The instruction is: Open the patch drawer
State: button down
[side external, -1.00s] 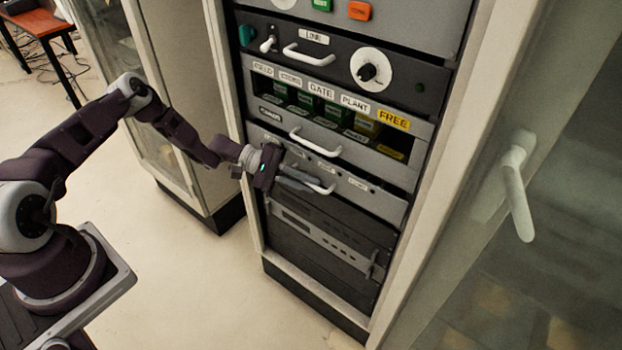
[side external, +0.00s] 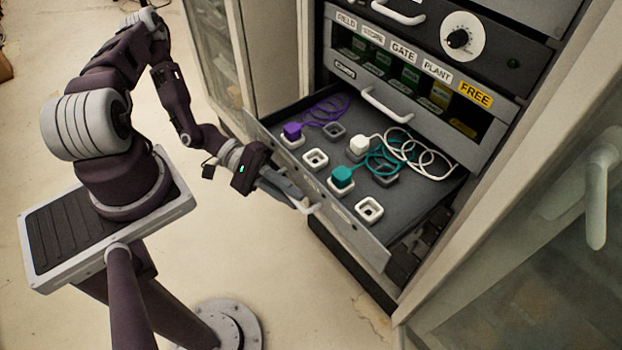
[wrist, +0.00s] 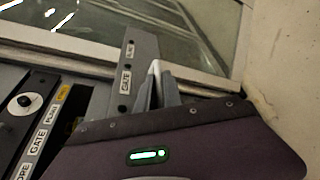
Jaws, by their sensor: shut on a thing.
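The patch drawer (side external: 345,262) is pulled well out of the rack in the side external view. It holds purple (side external: 292,131), white (side external: 360,143) and teal (side external: 343,177) plugs with coiled cords, and several white-rimmed sockets (side external: 369,209). My gripper (side external: 301,202) is at the drawer front, shut on the white drawer handle (side external: 312,208). In the wrist view, the fingers (wrist: 157,90) close around the handle beside the labelled drawer front (wrist: 140,62). The fingers hide part of the handle.
Above the drawer is a rack panel with labels and a yellow FREE tag (side external: 475,94), and another white handle (side external: 387,106). A cabinet door with a pale handle (side external: 597,195) stands at the right. Open floor lies in front of the drawer.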

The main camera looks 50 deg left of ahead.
jog(key=shift+s, duration=1.45)
jog(key=c, duration=1.8)
grip_release()
jog(key=shift+o, duration=0.2)
jog(key=shift+a, duration=0.1)
jog(key=v, duration=0.7)
jog(key=shift+r, duration=0.1)
